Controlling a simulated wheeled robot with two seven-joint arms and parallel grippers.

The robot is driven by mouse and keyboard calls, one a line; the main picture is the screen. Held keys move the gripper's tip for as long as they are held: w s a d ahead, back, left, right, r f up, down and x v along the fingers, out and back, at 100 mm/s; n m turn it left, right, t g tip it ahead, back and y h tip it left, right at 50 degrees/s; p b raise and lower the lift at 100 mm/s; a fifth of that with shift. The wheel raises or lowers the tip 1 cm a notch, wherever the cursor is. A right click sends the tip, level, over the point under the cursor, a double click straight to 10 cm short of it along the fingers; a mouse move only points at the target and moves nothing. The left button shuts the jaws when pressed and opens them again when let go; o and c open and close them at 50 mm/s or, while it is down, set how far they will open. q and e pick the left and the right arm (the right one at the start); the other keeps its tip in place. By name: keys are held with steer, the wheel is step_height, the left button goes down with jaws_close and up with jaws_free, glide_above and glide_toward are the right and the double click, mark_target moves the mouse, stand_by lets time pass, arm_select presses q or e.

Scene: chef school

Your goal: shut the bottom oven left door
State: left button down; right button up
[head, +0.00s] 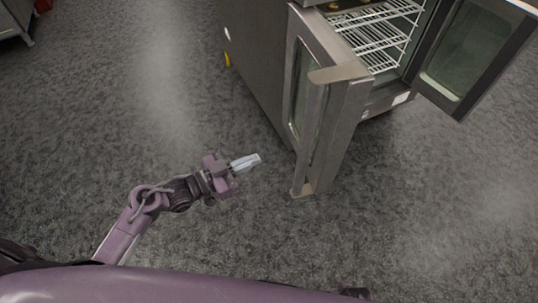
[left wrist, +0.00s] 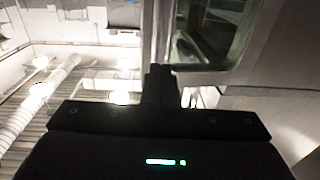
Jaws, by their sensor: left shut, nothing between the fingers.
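The bottom oven left door (head: 337,135) is a steel-framed door with a glass pane, standing open toward me from the oven (head: 262,55). A steel handle (head: 315,130) runs down its near end. My left gripper (head: 257,158) is shut and empty, to the left of the door and apart from it in the head view. In the left wrist view the dark fingers (left wrist: 158,85) are together, with a framed glass pane (left wrist: 208,35) beyond them on the right. My right gripper is not in view.
The bottom oven right door (head: 475,50) also stands open. Wire racks (head: 378,35) show inside the oven between the doors. A steel unit (head: 14,20) stands at the far left. The grey speckled floor (head: 120,110) left of the oven is clear.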

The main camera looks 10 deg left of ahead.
mark_target(303, 137)
arm_select(q)
steer(key=x, duration=1.3)
steer(key=shift+w+f, duration=0.1)
